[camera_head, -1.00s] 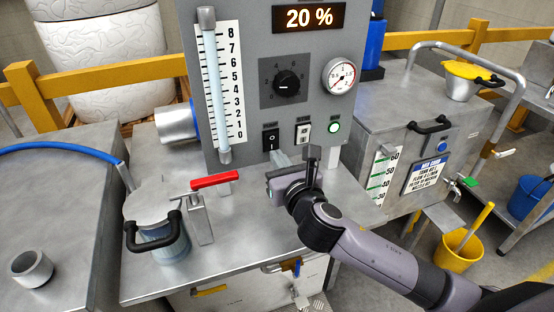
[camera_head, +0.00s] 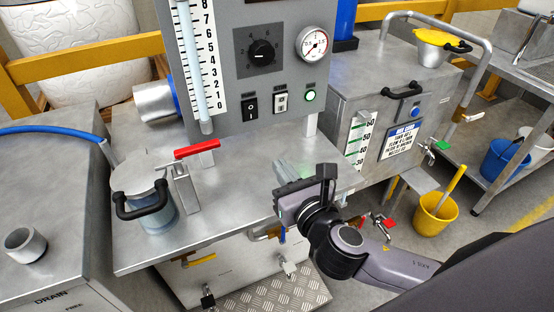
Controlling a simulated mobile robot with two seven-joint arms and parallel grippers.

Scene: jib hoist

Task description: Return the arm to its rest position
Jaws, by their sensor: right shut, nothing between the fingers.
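My right gripper (camera_head: 286,172) is in the head view, over the front right part of the steel bench (camera_head: 240,185). Its fingers are shut with nothing held and point toward the control panel (camera_head: 262,90). It is apart from the panel's switches. My right arm (camera_head: 390,268) comes in from the lower right, bent at the wrist. My left gripper is out of view.
A lidded pot (camera_head: 145,195) with a black handle and a red-handled clamp (camera_head: 190,165) stand left on the bench. A steel tank (camera_head: 365,85) with a sight gauge is at the right. A yellow bucket (camera_head: 435,213) stands on the floor. Valves (camera_head: 378,222) lie beyond my wrist.

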